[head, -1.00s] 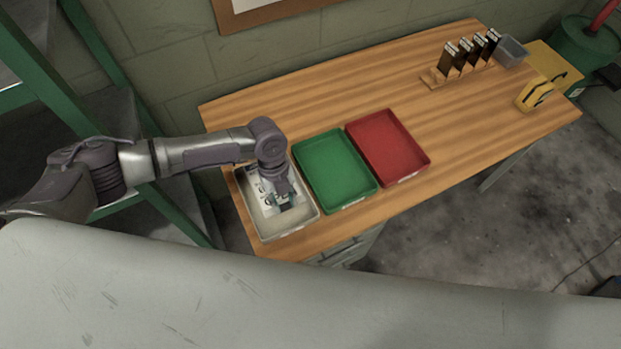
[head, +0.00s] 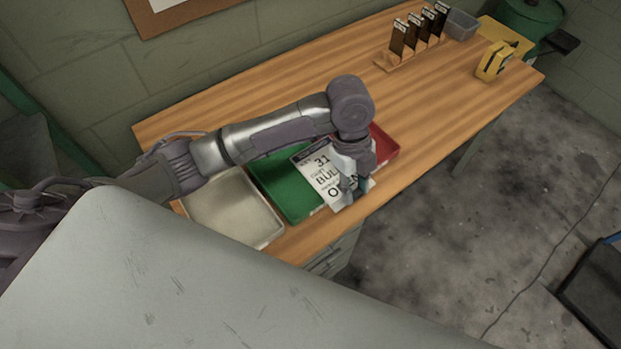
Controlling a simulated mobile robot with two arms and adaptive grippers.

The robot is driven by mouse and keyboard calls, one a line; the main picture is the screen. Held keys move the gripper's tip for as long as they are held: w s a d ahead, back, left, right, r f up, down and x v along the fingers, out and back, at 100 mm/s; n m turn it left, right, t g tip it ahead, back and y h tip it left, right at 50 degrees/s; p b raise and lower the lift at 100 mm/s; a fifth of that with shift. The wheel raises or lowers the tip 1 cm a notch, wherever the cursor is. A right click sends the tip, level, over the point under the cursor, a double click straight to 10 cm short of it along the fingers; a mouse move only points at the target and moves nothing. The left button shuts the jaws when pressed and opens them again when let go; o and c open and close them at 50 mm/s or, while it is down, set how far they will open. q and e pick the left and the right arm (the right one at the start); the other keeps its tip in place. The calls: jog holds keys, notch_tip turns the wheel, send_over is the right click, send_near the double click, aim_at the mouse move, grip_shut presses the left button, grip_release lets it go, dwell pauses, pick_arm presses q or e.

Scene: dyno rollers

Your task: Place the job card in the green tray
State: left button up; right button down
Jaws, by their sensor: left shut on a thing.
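The job card (head: 318,175) is white with dark print, including "31" and "BUL". My left gripper (head: 351,186) is shut on its right side. The card is over the right part of the green tray (head: 272,184) and the edge of the red tray (head: 384,146). I cannot tell how high above them it is. The green tray's left part shows and looks empty. My left arm hides parts of both trays. My right gripper is not in view.
An empty pale tray (head: 232,207) stands left of the green tray. At the table's far end are a wooden rack (head: 402,58) with several dark upright items, a grey bin (head: 461,25) and a yellow object (head: 491,62). The middle of the wooden table (head: 300,75) is clear.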

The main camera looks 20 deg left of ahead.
aim_at(304, 165)
pick_arm(q)
jog(key=a+f, duration=0.2)
jog(key=a, duration=0.1)
jog(key=w+a+f+p, duration=0.1)
jog(key=a+f, duration=0.1)
jog(key=a, duration=0.2)
jog(key=a+f, duration=0.2)
jog(key=a, duration=0.2)
jog(key=shift+w+f+p, duration=0.25)
jog(key=shift+w+p, duration=0.1)
jog(key=shift+p, duration=0.05)
jog(key=x, duration=0.3)
jog(key=shift+w+a+f+p, duration=0.2)
jog(key=shift+a+f+p, duration=0.1)
jog(key=shift+a+f, duration=0.1)
jog(key=shift+f, duration=0.25)
jog(key=shift+f, duration=0.15)
jog(key=o, duration=1)
jog(key=b+v, duration=0.1)
jog(key=v, duration=1.1)
